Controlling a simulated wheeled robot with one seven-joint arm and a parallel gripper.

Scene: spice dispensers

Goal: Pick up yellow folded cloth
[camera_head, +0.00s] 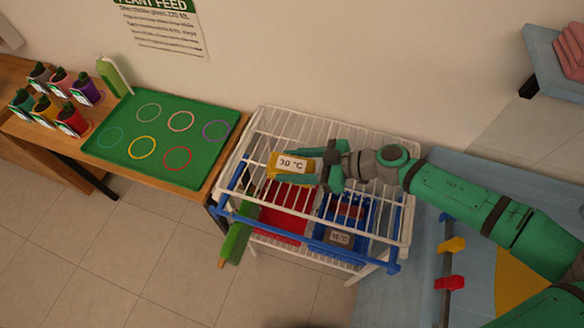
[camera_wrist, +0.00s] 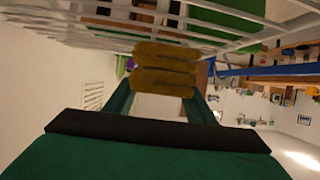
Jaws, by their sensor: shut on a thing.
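The yellow folded cloth (camera_head: 277,164) carries a white "30 °C" label and shows at the white wire rack (camera_head: 262,118) in the head view. My gripper (camera_head: 291,166) is shut on the cloth, with one finger on each side of it. In the wrist view the cloth (camera_wrist: 165,68) shows as stacked yellow folds between the two green fingertips (camera_wrist: 160,85). Wires of the rack pass close by the cloth there. I cannot tell whether the cloth touches the rack.
Red and blue bins (camera_head: 340,246) sit lower in the rack. A green object (camera_head: 236,243) hangs at its front left. A wall shelf (camera_head: 545,60) is at upper right.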

